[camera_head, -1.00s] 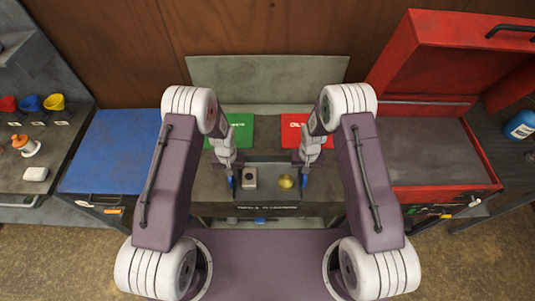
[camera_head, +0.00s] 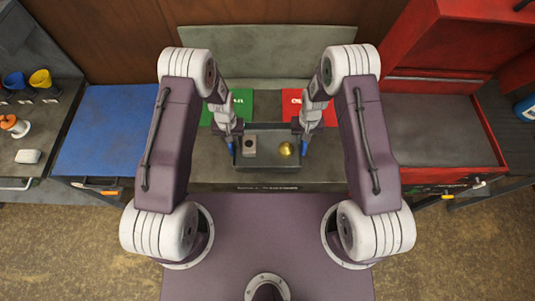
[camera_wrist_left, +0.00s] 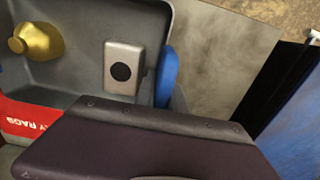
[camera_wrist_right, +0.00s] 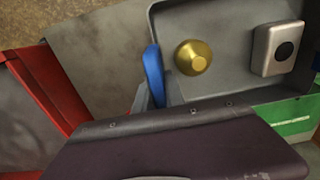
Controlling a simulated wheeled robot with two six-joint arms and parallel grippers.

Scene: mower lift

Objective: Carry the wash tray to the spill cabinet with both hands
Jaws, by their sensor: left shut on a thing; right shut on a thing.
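The wash tray (camera_head: 268,158) is a dark grey, shallow, rimmed tray held between my grippers, in front of the central grey workbench's mats. A grey block with a round black spot (camera_head: 249,146) and a round brass piece (camera_head: 286,149) stand inside it. My left gripper (camera_head: 232,143) is shut on the tray's left side. My right gripper (camera_head: 304,143) is shut on its right side. I cannot tell which furniture is the spill cabinet.
A green mat (camera_head: 241,101) and a red mat (camera_head: 293,99) lie behind the tray. A blue-topped bench (camera_head: 105,130) stands left, a red cabinet (camera_head: 440,130) right. A grey panel (camera_head: 265,50) rises behind. Brown floor (camera_head: 60,245) lies clear at the front left.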

